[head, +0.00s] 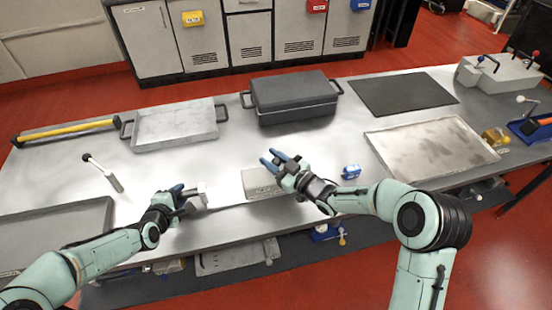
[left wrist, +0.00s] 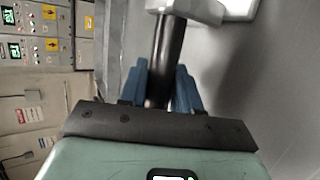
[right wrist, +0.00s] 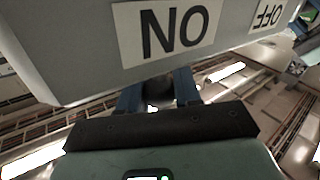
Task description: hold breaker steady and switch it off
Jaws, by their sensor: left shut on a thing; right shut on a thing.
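The breaker (head: 258,184) is a pale grey box near the table's front edge, in the middle of the head view. Its grey face (right wrist: 90,50) fills the top of the right wrist view, with ON and OFF labels. My right gripper (head: 272,157) is over the box, its blue fingers (right wrist: 160,92) on either side of a dark rounded piece just below the ON label. My left gripper (head: 184,190), left of the box, is shut on a dark cylindrical bar (left wrist: 161,75). The bar joins a pale grey piece (left wrist: 190,8). How that piece meets the breaker is unclear.
A small blue object (head: 351,171) lies right of the box. Behind are a grey tray (head: 175,140), a dark lidded case (head: 293,95) and a black mat (head: 403,93). A worn tray (head: 432,145) is at right. A black-knobbed lever (head: 103,172) is at left.

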